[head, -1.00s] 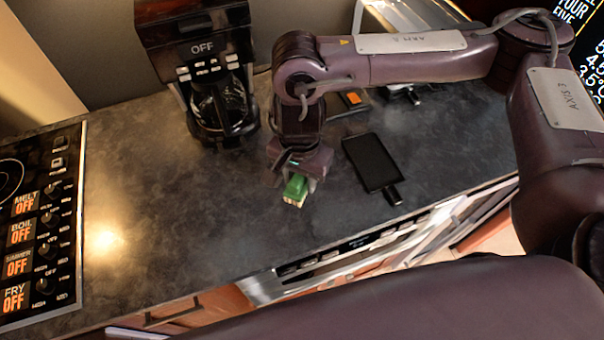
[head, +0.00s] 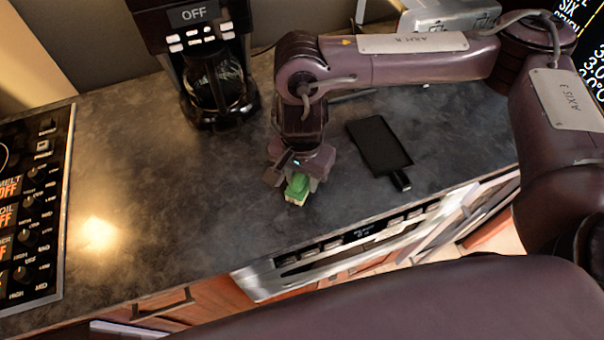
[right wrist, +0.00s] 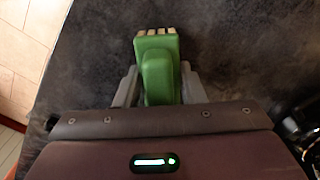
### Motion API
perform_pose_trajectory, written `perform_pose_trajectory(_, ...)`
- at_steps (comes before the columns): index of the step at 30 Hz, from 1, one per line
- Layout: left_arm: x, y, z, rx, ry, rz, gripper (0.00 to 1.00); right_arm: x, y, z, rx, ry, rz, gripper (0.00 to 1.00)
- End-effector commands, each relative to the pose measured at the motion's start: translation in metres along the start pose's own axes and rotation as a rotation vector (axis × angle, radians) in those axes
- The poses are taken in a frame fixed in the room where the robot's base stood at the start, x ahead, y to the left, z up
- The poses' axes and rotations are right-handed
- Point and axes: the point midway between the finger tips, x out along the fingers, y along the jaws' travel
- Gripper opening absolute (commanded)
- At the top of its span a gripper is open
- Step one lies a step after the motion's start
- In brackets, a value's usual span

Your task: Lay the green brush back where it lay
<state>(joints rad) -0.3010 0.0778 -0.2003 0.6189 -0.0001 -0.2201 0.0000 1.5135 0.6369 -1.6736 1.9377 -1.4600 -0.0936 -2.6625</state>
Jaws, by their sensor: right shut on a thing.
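The green brush (head: 297,187) is in my right gripper (head: 294,186), above or at the dark countertop (head: 190,215); I cannot tell whether it touches. It has a green handle and pale bristles that point toward the counter's front edge. In the right wrist view the brush (right wrist: 159,72) sits between the two grey fingers of my right gripper (right wrist: 160,85), which are shut on its handle. Its pale bristle tufts show at the far end. My left gripper is not in view.
A black coffee maker (head: 212,75) stands at the back left. A stove control panel (head: 35,200) is at the left. The counter between stove and gripper is clear.

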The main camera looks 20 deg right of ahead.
Motion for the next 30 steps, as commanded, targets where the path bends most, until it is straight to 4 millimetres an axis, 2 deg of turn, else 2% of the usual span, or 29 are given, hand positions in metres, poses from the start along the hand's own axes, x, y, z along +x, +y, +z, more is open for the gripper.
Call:
perform_pose_trajectory(5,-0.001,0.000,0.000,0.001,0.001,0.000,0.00,-0.001,0.000,0.000,0.000,0.000,0.000,0.07)
perform_pose_trajectory(6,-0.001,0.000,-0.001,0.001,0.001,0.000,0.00,-0.001,0.000,0.000,0.000,0.000,0.000,0.38)
perform_pose_trajectory(12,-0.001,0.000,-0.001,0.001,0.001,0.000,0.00,0.000,0.000,0.000,0.000,0.000,0.000,0.61)
perform_pose_trajectory(22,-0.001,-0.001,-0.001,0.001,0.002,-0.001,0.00,-0.005,0.000,0.000,-0.001,0.000,-0.001,0.61)
perform_pose_trajectory(30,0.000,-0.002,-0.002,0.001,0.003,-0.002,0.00,-0.044,-0.001,-0.001,-0.002,0.005,-0.004,0.61)
